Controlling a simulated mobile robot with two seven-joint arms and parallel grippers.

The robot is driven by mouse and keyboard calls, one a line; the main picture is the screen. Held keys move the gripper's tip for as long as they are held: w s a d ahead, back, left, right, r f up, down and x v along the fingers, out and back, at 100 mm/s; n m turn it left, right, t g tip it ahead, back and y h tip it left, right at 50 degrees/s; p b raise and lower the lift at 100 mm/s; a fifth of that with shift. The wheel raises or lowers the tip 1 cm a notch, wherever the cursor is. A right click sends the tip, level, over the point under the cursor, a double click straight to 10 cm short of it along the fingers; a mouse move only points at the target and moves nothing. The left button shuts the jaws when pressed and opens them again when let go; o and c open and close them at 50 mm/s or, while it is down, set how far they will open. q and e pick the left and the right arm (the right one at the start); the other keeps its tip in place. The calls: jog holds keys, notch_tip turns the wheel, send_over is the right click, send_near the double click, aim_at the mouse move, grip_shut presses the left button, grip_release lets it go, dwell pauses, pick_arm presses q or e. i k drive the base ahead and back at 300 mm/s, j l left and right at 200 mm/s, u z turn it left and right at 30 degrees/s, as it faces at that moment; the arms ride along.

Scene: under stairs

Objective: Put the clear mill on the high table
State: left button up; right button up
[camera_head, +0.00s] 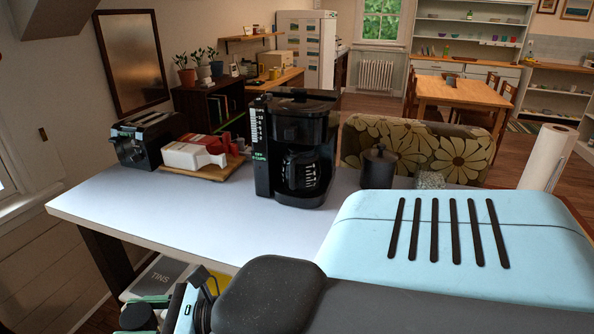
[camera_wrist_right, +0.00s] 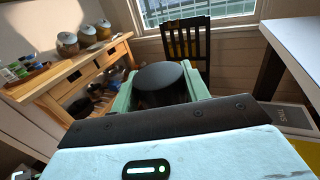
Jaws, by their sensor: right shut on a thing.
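My right gripper (camera_wrist_right: 159,73) has its green fingers closed on both sides of a mill with a round black top (camera_wrist_right: 161,76). The top hides the rest of it, so I cannot see a clear body. In the head view the right gripper (camera_head: 150,312) and the black top (camera_head: 137,317) show at the bottom left, in front of and lower than the white-topped table (camera_head: 150,222). A corner of this table (camera_wrist_right: 292,38) shows at the upper right of the wrist view. My left gripper is out of view.
A coffee maker (camera_head: 296,145), toaster (camera_head: 146,138), wooden board with white and red items (camera_head: 205,158), dark canister (camera_head: 379,167) and clear glass (camera_head: 431,180) stand on the table. Its front left is bare. A TINS box (camera_head: 165,275) is below. A wooden bench (camera_wrist_right: 85,68) and chair (camera_wrist_right: 184,42) are nearby.

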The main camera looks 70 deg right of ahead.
aim_at(195, 218)
jog(key=i+z, duration=0.1)
jog(key=z, duration=0.3)
jog(key=i+j+z, duration=0.1)
jog(key=z, duration=0.25)
jog(key=i+j+z, duration=0.1)
jog(key=z, duration=0.3)
jog(key=i+j+z, duration=0.4)
jog(key=j+z, duration=0.15)
jog(key=j, duration=0.15)
jog(key=i+j, duration=0.15)
jog(key=j, duration=0.2)
jog(key=i+j, duration=0.1)
jog(key=j, duration=0.2)
jog(key=i+j, duration=0.35)
jog(key=i+z, duration=0.05)
jog(key=i, duration=0.05)
